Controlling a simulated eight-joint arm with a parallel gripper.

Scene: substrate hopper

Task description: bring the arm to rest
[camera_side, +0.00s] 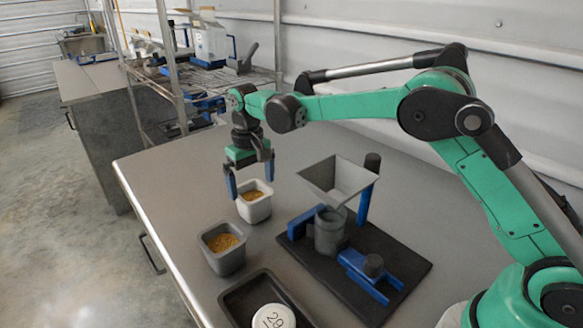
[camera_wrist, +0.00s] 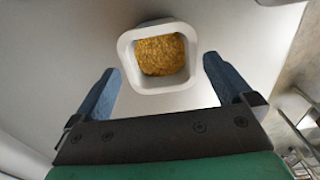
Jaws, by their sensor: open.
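My gripper (camera_side: 250,180) is open, with its blue fingers pointing down over the metal table. In the side view it is at the white cup (camera_side: 255,208), which holds yellow-brown grains. In the wrist view the white cup (camera_wrist: 125,50) lies beyond and between the two fingers of my gripper (camera_wrist: 163,88). A gap shows on each side, and nothing is held. How high the fingertips are relative to the cup rim is hard to tell.
A grey cup (camera_side: 226,262) of similar grains stands nearer the camera. A hopper (camera_side: 338,180) stands on a black base (camera_side: 400,250) with blue parts. A dark tray (camera_side: 240,300) holds a white round piece (camera_side: 273,317) marked 29. A wire rack (camera_side: 235,78) stands behind.

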